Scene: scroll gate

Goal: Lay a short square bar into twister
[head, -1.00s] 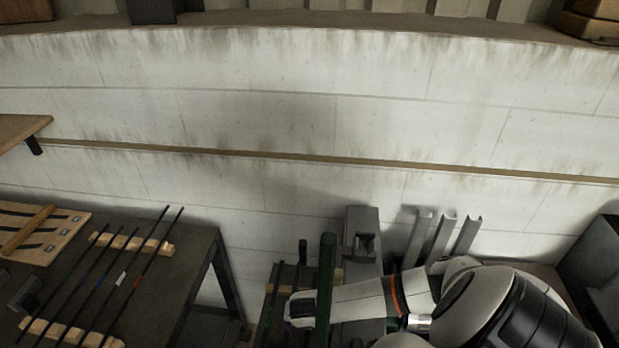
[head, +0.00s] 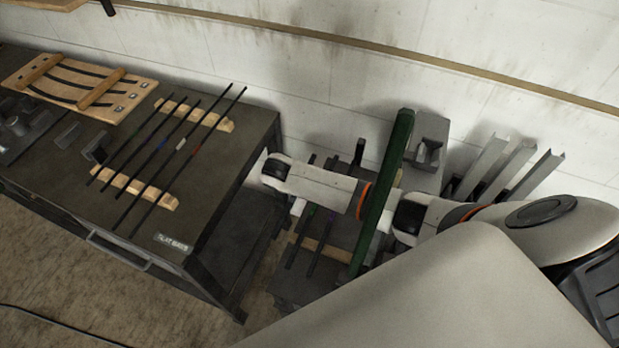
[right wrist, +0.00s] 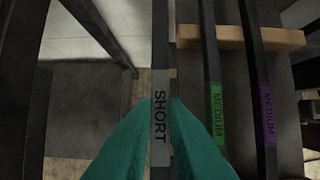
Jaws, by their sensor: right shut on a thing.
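In the right wrist view my right gripper (right wrist: 160,103) has its teal fingers shut around a dark square bar (right wrist: 161,45) labelled SHORT. The bar runs lengthwise between the fingers and past them. Beside it to the right are two dark bars with a green (right wrist: 216,105) and a purple (right wrist: 268,110) MEDIUM label. In the head view my right arm reaches left past a green post, and its fingers are hidden. My left gripper is not in view. I cannot tell which fixture is the twister.
A dark table (head: 225,150) at left holds several thin bars on wooden blocks (head: 135,187) and a wooden board (head: 50,85). The green post (head: 385,190) stands near my right arm. A grey fixture (head: 430,140) and metal profiles (head: 510,160) are behind.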

